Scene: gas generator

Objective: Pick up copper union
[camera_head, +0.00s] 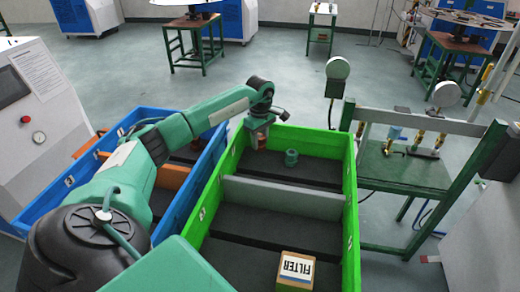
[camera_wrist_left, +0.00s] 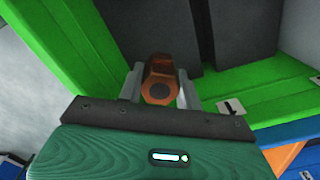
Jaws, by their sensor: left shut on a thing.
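The copper union (camera_wrist_left: 160,80) is an orange-brown hex-shaped fitting with a dark round bore. It sits between the two fingers of my left gripper (camera_wrist_left: 160,92) in the left wrist view, and the gripper is shut on it. In the head view my left gripper (camera_head: 260,138) is at the far left corner of the green crate (camera_head: 350,215), with the copper piece just showing beside the crate wall. I cannot tell whether the union touches the crate floor. My right gripper is not in view.
A teal fitting (camera_head: 291,158) stands in the crate's far compartment, right of my left gripper. A grey divider (camera_head: 280,197) crosses the crate. A FILTER box (camera_head: 296,270) sits in the near part. A blue crate (camera_head: 188,218) is on the left; a green-framed stand (camera_head: 410,175) is on the right.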

